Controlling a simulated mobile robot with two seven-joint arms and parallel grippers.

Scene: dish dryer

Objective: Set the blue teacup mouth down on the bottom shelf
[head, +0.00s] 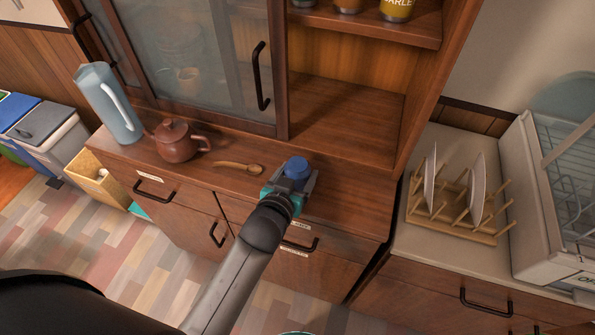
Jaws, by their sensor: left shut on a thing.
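The blue teacup (297,170) is between the fingers of my left gripper (291,182), which is shut on it. The cup looks roughly upright on its axis, with a small round end facing up; its lower part is hidden by the gripper. I cannot tell whether it touches the wood below. The gripper is over the front part of the cabinet's wooden ledge (345,205), in front of the open bottom shelf space (340,135). My right gripper is not in view.
A wooden spoon (238,167), a brown teapot (178,141) and a blue-grey pitcher (108,105) stand or lie left of the gripper. A glass door (195,60) with a dark handle (261,76) is to the left. A plate rack (450,228) is to the right. The shelf right of the cup is clear.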

